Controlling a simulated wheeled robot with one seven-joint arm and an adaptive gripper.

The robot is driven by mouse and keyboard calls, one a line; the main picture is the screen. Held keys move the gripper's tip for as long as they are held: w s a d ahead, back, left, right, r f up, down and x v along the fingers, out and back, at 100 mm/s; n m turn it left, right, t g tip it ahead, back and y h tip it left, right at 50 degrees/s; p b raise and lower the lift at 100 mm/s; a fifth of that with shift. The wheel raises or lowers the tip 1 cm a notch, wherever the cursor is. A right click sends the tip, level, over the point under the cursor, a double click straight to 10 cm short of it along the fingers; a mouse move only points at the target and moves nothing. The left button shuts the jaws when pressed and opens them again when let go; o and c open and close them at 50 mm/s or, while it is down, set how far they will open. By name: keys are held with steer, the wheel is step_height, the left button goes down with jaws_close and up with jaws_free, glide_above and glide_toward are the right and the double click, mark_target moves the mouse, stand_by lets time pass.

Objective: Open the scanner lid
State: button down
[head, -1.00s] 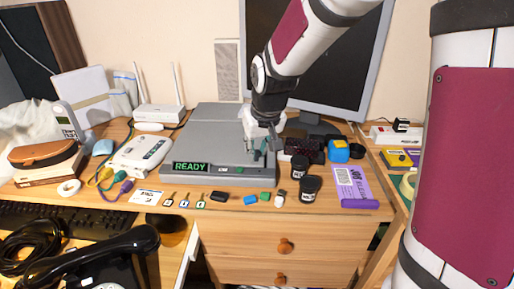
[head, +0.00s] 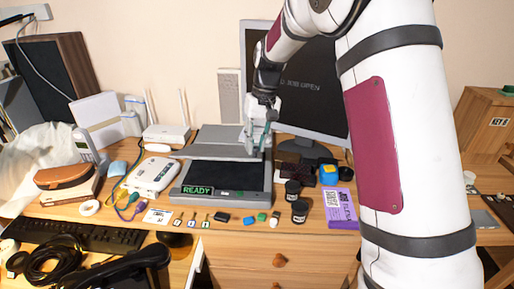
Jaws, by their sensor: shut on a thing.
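The grey scanner (head: 222,197) sits on the desk with a green "READY" display on its front. Its dark glass bed shows, and its grey lid (head: 222,143) is tilted up behind the bed, its front edge raised. My gripper (head: 258,148) is at the right part of the lid's raised edge and is shut on it. The fingertips are small and partly hidden, so the exact contact is hard to see.
A monitor (head: 300,90) stands close behind my gripper. Dark jars (head: 299,211), a purple box (head: 341,208) and a blue-yellow item (head: 328,174) stand right of the scanner. A white device (head: 152,176) is on its left. Small items line its front.

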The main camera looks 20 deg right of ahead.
steer(key=w+d+r, duration=0.3)
steer(key=w+r, duration=0.3)
steer(key=w, duration=0.2)
steer(key=shift+w+d+r+p, duration=0.15)
steer(key=shift+d+r+p, duration=0.15)
steer(key=shift+d+p, duration=0.1)
steer(key=c, duration=1.4)
jaws_free()
steer(key=shift+w+d+f, duration=0.1)
steer(key=shift+d+f, duration=0.05)
steer(key=shift+d, duration=0.05)
steer(key=shift+a, duration=0.1)
steer(key=shift+a+r, duration=0.1)
steer(key=shift+r, duration=0.1)
steer(key=shift+d+r, duration=0.3)
steer(key=shift+r, duration=1.65)
steer(key=shift+d+r, duration=0.3)
steer(key=shift+r, duration=1.7)
steer(key=shift+d+r, duration=0.3)
steer(key=shift+r, duration=1.65)
